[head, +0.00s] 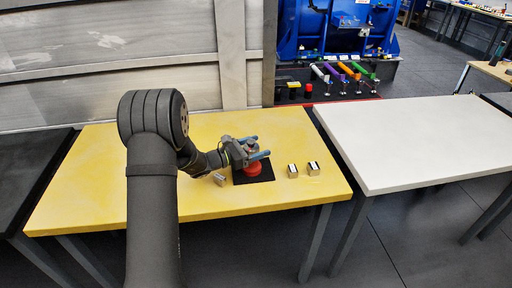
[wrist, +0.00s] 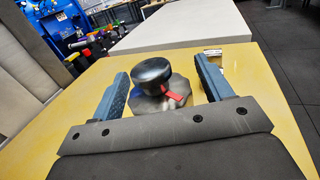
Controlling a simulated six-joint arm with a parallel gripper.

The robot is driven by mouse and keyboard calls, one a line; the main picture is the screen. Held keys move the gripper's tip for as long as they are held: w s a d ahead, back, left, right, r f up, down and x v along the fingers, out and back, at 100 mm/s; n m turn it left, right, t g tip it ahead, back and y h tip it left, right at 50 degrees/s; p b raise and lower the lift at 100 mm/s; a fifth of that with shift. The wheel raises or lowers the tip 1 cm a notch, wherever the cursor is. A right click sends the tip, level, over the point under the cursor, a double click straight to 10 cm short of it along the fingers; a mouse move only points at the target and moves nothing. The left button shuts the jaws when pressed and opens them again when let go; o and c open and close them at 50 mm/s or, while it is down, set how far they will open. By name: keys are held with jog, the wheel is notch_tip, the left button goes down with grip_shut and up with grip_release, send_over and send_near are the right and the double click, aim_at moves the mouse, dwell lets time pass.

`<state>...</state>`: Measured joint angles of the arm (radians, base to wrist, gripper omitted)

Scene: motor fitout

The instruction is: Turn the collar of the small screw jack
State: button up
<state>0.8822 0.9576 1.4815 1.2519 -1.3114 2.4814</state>
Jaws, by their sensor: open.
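The small screw jack stands on a black mat (head: 262,178) on the yellow table. In the head view its red base (head: 253,169) shows below my gripper (head: 256,147), which partly hides the upper part. In the wrist view the jack has a round black top (wrist: 152,72) above a wider, dark lobed collar (wrist: 150,103) with a red mark (wrist: 174,97). My gripper (wrist: 165,88) is open, with one blue finger on each side of the jack. Gaps show between both fingers and the jack, so I see no contact.
Two small metal blocks (head: 293,171) (head: 313,168) stand right of the mat, and another small block (head: 219,179) lies left of it. The yellow table's front (head: 200,205) is clear. A white table (head: 420,140) adjoins at right; a wall (head: 110,55) rises behind.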

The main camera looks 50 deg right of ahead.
jog(key=c, duration=1)
jog(key=shift+m+g+y, duration=0.3)
jog(key=shift+m+g, duration=0.1)
jog(key=shift+g, duration=0.1)
jog(key=m+g+y, duration=0.3)
jog(key=g, duration=0.1)
jog(key=shift+s+a+f+m+g+y, duration=0.1)
jog(key=shift+s+a+m+g+y, duration=0.1)
jog(key=shift+m+g+y, duration=0.15)
jog(key=shift+s+a+m+g+y, duration=0.15)
jog(key=shift+m+g+y, duration=0.7)
jog(key=shift+m+y, duration=0.6)
jog(key=shift+s+a+m+g+y, duration=0.15)
jog(key=shift+m+g+y, duration=0.7)
jog(key=shift+y, duration=0.95)
jog(key=shift+m+y, duration=0.25)
jog(key=shift+y, duration=0.05)
